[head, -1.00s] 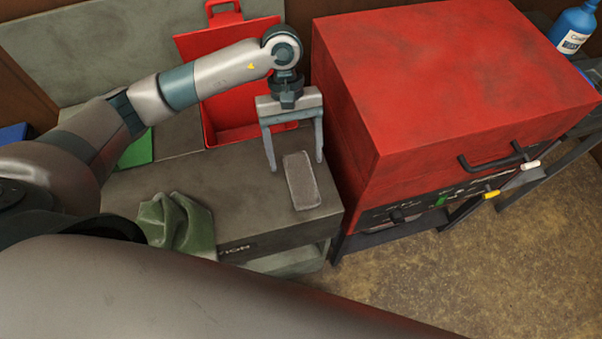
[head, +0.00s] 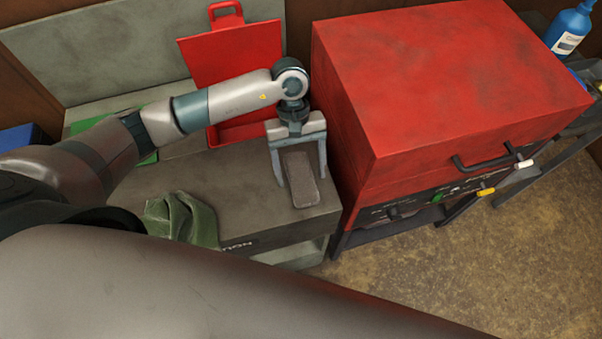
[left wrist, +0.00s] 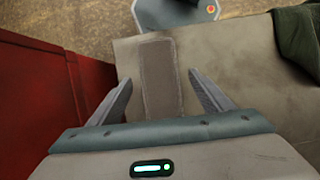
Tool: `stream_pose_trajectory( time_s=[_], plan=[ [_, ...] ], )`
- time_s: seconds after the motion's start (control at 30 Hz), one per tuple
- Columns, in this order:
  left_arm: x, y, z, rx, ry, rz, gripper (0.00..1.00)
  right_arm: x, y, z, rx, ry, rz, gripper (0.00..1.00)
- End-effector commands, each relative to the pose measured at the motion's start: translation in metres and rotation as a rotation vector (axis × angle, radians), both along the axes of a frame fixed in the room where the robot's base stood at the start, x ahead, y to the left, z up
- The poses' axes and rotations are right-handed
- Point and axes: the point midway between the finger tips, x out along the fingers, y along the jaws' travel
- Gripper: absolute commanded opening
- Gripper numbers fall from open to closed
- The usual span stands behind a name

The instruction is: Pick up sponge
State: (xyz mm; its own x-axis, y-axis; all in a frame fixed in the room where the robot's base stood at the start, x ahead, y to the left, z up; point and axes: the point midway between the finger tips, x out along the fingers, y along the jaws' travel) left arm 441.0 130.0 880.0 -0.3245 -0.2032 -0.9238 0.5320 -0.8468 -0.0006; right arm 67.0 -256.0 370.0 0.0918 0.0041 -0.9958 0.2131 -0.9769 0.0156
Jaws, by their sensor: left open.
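The sponge (head: 302,180) is a grey-brown flat block lying on the grey bench top (head: 240,178) near its right end. It also shows in the left wrist view (left wrist: 160,75), between the two fingers and reaching out past their tips. My left gripper (head: 302,182) points down over the sponge, open, with one finger on each side of it. In the left wrist view the gripper (left wrist: 157,80) has a gap on both sides of the sponge. Whether the fingertips touch the bench is not clear. My right gripper is not in view.
A red cabinet (head: 440,80) with a black handle stands close to the right of the gripper. A green cloth (head: 182,218) lies on the bench's front left. A red open bin (head: 235,60) is behind the arm. A blue bottle (head: 570,27) stands at the far right.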

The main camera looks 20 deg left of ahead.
Motion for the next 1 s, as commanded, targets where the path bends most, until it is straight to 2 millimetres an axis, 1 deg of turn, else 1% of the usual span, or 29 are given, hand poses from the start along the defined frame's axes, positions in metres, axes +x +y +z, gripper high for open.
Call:
stream_pose_trajectory(
  time_s=[0.03, 0.1, 0.2, 0.3, 0.73, 0.77, 0.8, 0.87, 0.9, 0.93, 1.0],
  plan=[
    [-0.003, -0.003, -0.002, -0.001, 0.004, 0.001, 0.73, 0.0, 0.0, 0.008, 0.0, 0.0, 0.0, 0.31],
    [-0.006, -0.004, -0.01, 0.0, 0.005, 0.0, 0.73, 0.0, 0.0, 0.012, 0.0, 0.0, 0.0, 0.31],
    [-0.007, -0.005, -0.018, 0.0, 0.001, 0.001, 0.73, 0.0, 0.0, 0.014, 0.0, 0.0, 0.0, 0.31],
    [-0.008, -0.006, -0.022, -0.001, 0.001, 0.0, 0.73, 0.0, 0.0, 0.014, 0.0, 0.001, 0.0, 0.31],
    [-0.008, -0.005, -0.022, 0.0, 0.0, -0.001, 0.73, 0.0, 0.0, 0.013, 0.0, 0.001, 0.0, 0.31],
    [-0.008, -0.005, -0.022, 0.0, 0.0, -0.001, 0.66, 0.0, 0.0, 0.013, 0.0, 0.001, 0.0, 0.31],
    [-0.008, -0.005, -0.022, 0.0, 0.0, -0.001, 0.56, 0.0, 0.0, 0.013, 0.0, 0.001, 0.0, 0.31],
    [-0.008, -0.005, -0.022, 0.0, 0.0, -0.001, 0.42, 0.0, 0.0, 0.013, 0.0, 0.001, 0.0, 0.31],
    [-0.008, -0.005, -0.022, 0.0, 0.0, -0.001, 0.32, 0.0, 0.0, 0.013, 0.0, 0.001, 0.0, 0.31],
    [-0.008, -0.005, -0.022, 0.0, 0.0, 0.0, 0.28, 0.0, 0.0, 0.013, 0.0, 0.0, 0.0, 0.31],
    [-0.008, -0.005, -0.022, 0.0, 0.0, -0.001, 0.28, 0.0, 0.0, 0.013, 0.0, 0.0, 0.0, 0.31]
  ],
)
